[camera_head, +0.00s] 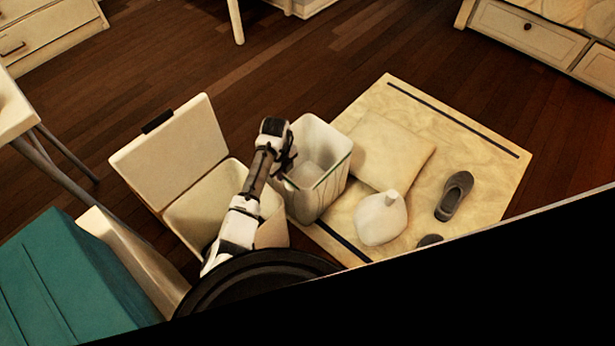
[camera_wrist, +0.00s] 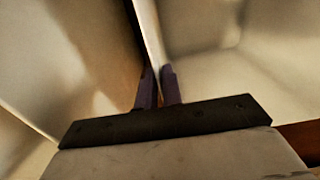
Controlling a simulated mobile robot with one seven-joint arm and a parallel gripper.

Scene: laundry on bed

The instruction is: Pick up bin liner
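A tall, pale, open-topped container (camera_head: 332,185), which looks like the bin liner, stands at the left edge of the rug in the head view. My gripper (camera_head: 285,160) is at its left rim. In the wrist view, my two fingertips (camera_wrist: 159,88) are close together. The edge of a thin pale wall (camera_wrist: 152,40) runs down between them, and the container's inside (camera_wrist: 225,60) shows to the right. The fingers appear shut on this rim. The exact contact is dark and partly hidden.
An open pale box (camera_head: 190,215) with a raised lid (camera_head: 175,150) stands just left of the container. On the rug (camera_head: 490,195) lie a cushion (camera_head: 395,150), a rounded white object with a neck (camera_head: 380,218) and a dark shoe (camera_head: 455,195). Wooden floor behind is clear.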

